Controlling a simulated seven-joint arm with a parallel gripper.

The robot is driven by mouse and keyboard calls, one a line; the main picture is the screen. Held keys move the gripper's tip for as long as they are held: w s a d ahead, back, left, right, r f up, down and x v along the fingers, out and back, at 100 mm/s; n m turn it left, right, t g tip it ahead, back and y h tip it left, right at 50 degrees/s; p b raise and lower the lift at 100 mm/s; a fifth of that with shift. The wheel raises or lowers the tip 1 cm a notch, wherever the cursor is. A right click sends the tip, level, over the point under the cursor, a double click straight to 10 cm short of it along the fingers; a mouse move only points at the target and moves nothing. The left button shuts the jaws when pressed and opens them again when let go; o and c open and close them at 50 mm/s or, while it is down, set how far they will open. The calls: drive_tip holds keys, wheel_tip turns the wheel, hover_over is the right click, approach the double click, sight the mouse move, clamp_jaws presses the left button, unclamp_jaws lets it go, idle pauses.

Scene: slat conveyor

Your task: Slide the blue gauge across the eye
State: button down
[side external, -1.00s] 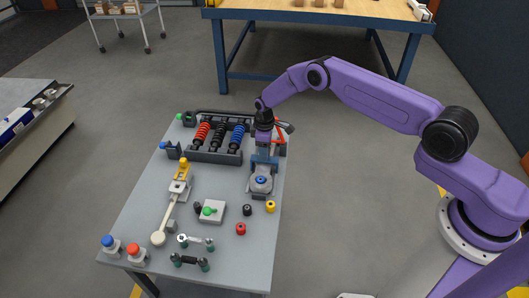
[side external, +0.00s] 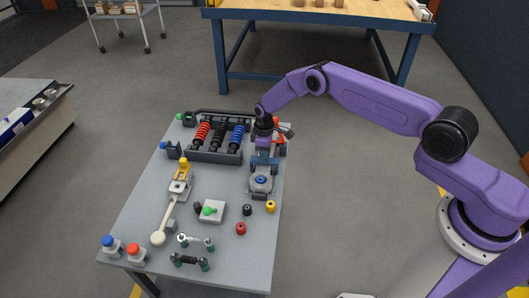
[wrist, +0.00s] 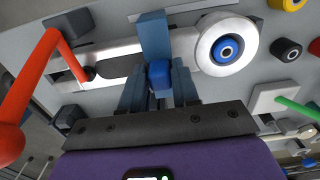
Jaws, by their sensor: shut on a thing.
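The blue gauge (wrist: 153,38) is an upright block with a small blue grip (wrist: 160,76). My gripper (wrist: 160,88) is shut on this grip, with a dark blue finger on each side. The eye (wrist: 203,52) is a pale ring with a blue bushing (wrist: 227,48) in its middle, just right of the gauge in the wrist view. In the side view the eye (side external: 261,183) lies nearer the camera than the gauge (side external: 264,162). My gripper (side external: 263,151) is above the gauge there. Its fingertips are hard to make out in that view.
A red lever (wrist: 22,98) stands left of my gripper in the wrist view. A rack (side external: 214,156) of red, black and blue springs is to the left in the side view. Yellow (side external: 270,207), black (side external: 247,210) and red (side external: 241,229) bushings lie in front of the eye.

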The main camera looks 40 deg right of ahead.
drive_tip(key=s+a, duration=0.6)
drive_tip(key=shift+s+a, duration=0.2)
drive_tip(key=shift+a, duration=0.05)
drive_tip(key=c, duration=0.9)
unclamp_jaws()
drive_tip(key=shift+a, duration=0.1)
drive_tip(key=shift+d+r, duration=0.1)
drive_tip(key=shift+d, duration=0.1)
drive_tip(key=shift+w+r, duration=0.1)
drive_tip(key=shift+r, duration=8.5)
